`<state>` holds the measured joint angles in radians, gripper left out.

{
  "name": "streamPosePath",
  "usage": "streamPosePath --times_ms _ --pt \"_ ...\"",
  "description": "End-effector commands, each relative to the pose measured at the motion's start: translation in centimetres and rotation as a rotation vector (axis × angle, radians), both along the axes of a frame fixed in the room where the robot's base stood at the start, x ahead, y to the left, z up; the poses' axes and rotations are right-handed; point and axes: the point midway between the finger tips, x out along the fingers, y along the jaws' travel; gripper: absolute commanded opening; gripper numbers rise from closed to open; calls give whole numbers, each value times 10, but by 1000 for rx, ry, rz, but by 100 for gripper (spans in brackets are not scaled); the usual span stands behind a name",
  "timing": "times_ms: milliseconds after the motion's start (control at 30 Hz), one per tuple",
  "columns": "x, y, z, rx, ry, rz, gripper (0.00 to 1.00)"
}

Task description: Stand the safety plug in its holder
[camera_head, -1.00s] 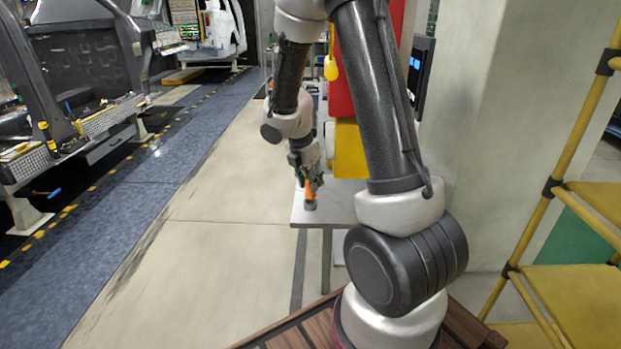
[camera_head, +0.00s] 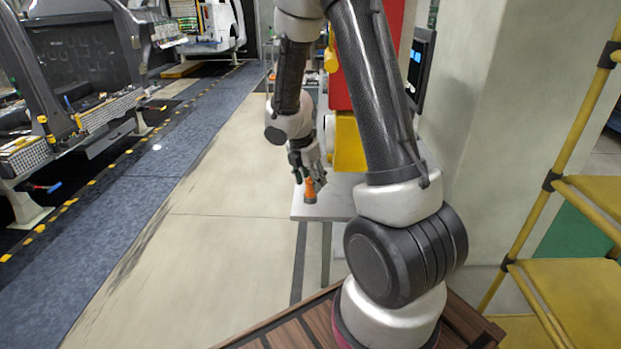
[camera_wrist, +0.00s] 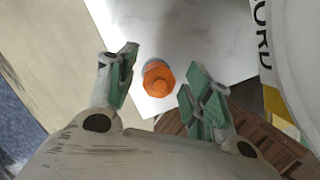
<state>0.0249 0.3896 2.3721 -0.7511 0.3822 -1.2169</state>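The orange safety plug (camera_head: 310,187) stands upright on the table, with a grey-blue piece under it that looks like its holder (camera_head: 310,199). In the wrist view the plug's orange top (camera_wrist: 158,78) shows in the gap between my fingers, with a little of the holder (camera_wrist: 154,63) behind it. My gripper (camera_head: 307,178) is open just behind and above the plug. Both green-padded fingers stand apart from the plug in the wrist view (camera_wrist: 160,88), with clear room on each side. How deep the plug sits in the holder I cannot tell.
The pale table (camera_head: 335,205) has bare surface around the holder. A red and yellow unit (camera_head: 348,145) stands close at the right on it. A yellow shelf rack (camera_head: 570,260) is at the right. Open floor (camera_head: 190,260) lies at the left.

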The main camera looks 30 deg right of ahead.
Motion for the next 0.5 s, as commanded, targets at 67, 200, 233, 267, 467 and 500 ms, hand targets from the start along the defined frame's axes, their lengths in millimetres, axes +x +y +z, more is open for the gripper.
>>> streamPosePath --times_ms 67,200,233,267,467,500 --pt "0 0 0 0 0 0 53" --pt "0 0 0 0 0 0 53" --pt "0 0 0 0 0 0 53" --pt "0 0 1 0 0 0 53" --pt "0 6 22 -2 -6 -1 53" --pt "-1 8 30 0 -6 1 53"
